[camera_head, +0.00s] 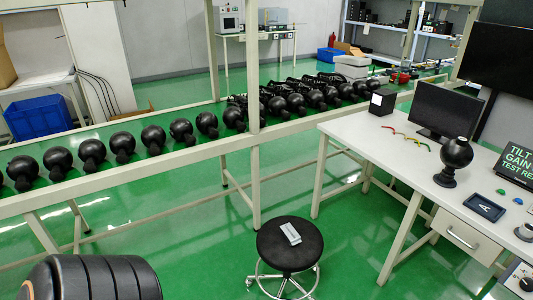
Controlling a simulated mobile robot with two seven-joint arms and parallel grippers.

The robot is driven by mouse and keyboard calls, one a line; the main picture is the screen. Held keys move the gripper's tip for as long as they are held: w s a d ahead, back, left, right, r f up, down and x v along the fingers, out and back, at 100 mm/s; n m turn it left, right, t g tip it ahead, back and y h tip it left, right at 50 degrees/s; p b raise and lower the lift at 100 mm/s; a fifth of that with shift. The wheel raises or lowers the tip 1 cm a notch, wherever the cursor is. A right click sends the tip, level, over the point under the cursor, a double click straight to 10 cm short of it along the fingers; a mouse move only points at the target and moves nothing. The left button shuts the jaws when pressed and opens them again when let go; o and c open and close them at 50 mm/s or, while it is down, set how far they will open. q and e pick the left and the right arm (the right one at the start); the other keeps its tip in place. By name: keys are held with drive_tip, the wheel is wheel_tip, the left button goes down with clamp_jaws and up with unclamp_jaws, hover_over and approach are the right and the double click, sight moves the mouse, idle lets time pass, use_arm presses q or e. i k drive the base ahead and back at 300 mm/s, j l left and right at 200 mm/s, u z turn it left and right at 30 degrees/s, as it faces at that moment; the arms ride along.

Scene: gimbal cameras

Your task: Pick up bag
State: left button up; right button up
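I cannot pick out a bag with certainty. A small flat white and grey packet (291,234) lies on the black seat of a round stool (290,251) at the bottom middle; its size does not let me tell if it is the bag. Neither of my grippers is in view.
A white desk (388,156) with a monitor (447,109) and a black ball-shaped camera (455,157) stands at right. A long pale rack (185,158) with several black camera units crosses the middle. A black ribbed object (90,279) fills the bottom left corner. Green floor is clear left of the stool.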

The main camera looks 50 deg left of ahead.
sight(288, 232)
drive_tip(key=u, duration=1.35)
drive_tip(key=i+j+u, duration=0.1)
drive_tip(key=i+j, duration=0.15)
drive_tip(key=i, duration=0.25)
drive_tip(key=i+j+u, duration=0.1)
drive_tip(key=i, duration=0.45)
drive_tip(key=i+j+u, duration=0.1)
drive_tip(key=i+j, duration=0.15)
drive_tip(key=i, duration=0.3)
